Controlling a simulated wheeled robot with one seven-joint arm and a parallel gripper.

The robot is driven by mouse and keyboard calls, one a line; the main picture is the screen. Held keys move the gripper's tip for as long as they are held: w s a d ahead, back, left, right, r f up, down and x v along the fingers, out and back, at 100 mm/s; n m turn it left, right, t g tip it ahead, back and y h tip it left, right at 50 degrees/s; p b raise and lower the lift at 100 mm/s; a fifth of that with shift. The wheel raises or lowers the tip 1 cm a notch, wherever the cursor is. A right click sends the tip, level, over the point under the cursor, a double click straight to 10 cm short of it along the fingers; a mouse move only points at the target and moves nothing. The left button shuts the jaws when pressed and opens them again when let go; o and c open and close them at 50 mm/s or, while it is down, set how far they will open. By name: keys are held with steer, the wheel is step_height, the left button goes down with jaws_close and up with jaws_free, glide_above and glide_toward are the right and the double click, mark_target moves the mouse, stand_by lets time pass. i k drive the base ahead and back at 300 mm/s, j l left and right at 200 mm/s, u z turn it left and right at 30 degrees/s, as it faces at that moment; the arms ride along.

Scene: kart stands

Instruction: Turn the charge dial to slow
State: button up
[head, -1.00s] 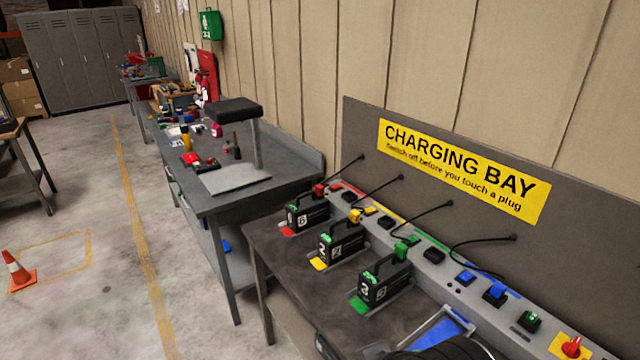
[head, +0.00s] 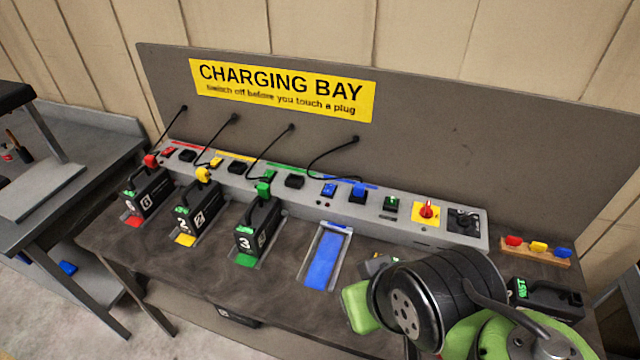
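The charging console runs along the back of the bench. At its right end is a black panel with a dark dial (head: 463,221), which looks like the charge dial; its markings and pointer setting are too small to read. Left of it, a red knob (head: 426,210) sits on a yellow plate. My arm, black and green, fills the lower right of the head view, in front of the bench. I cannot make out my gripper's fingers; they are hidden or out of view. Nothing is seen touching the dial.
Black battery packs with red, yellow and green plugs, such as pack 3 (head: 257,233), stand at the left. An empty blue bay (head: 324,259) lies beside them. A wooden block with coloured caps (head: 535,250) and a black device (head: 545,297) are at the right.

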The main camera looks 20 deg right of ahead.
mark_target(463, 221)
steer(key=l+z, duration=0.15)
steer(key=z, duration=0.3)
steer(key=k+l+z, duration=0.1)
steer(key=z, duration=0.3)
steer(key=l+z, duration=0.3)
steer(key=z, duration=0.15)
steer(key=i+j, duration=0.1)
steer(key=j, duration=0.45)
steer(key=i, duration=0.05)
